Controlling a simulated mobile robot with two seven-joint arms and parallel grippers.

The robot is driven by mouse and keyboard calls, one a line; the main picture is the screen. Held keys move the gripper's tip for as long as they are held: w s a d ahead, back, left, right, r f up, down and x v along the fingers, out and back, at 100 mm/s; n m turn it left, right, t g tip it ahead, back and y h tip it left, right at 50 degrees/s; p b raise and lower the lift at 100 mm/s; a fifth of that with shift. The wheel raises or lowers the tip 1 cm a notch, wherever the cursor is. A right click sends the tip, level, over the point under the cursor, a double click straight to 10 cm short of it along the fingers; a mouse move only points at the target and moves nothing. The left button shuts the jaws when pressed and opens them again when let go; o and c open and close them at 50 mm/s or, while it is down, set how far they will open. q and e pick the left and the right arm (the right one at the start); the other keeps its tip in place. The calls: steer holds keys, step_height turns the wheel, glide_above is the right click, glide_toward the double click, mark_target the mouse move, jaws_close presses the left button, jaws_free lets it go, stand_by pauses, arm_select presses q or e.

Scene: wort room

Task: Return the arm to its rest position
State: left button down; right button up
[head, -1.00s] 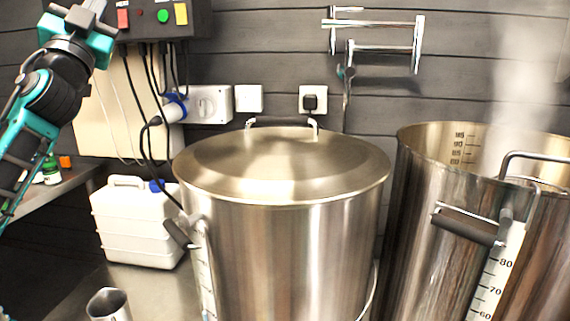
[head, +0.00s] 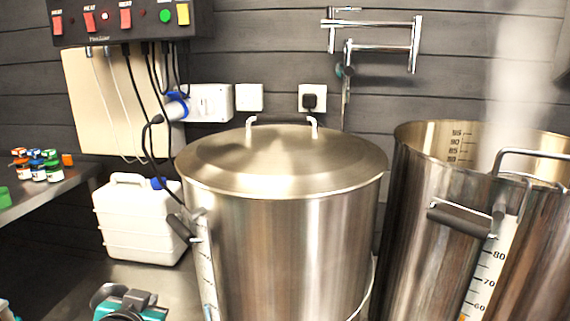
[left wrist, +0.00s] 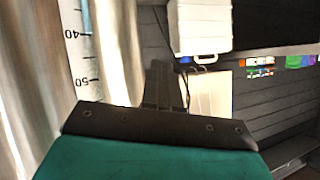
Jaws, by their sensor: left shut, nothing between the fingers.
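My left gripper (head: 130,303) shows at the bottom left of the head view as a teal and dark shape, low in front of the lidded kettle and cut by the frame's lower edge. In the left wrist view its dark fingers (left wrist: 160,75) are together with nothing between them. The gripper is apart from the white jerrycan (head: 140,220). My right gripper is not in view.
A lidded steel kettle (head: 285,235) stands in the centre, and an open steaming kettle (head: 410,220) stands at right. A control box (head: 130,18) hangs on the wall. Small bottles (head: 38,166) stand on a side shelf (head: 50,192) at left. Cables hang behind the jerrycan.

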arm_select(q)
steer(key=s+d+f+g+h, duration=0.15)
steer(key=s+f+g, duration=0.35)
steer(key=s, duration=0.7)
steer(key=s+d+f+g+h, duration=0.15)
steer(key=s+f+g, duration=0.4)
steer(key=s, duration=0.75)
steer(key=w+d+f+m+t+h+p, duration=0.1)
steer(key=w+d+f+t+p, duration=0.2)
steer(key=w+t+p, duration=0.3)
steer(key=w+f+t, duration=0.1)
steer(key=w+t, duration=0.1)
steer(key=t, duration=0.1)
steer(key=shift+d+f, duration=0.25)
steer(key=shift+d, duration=0.1)
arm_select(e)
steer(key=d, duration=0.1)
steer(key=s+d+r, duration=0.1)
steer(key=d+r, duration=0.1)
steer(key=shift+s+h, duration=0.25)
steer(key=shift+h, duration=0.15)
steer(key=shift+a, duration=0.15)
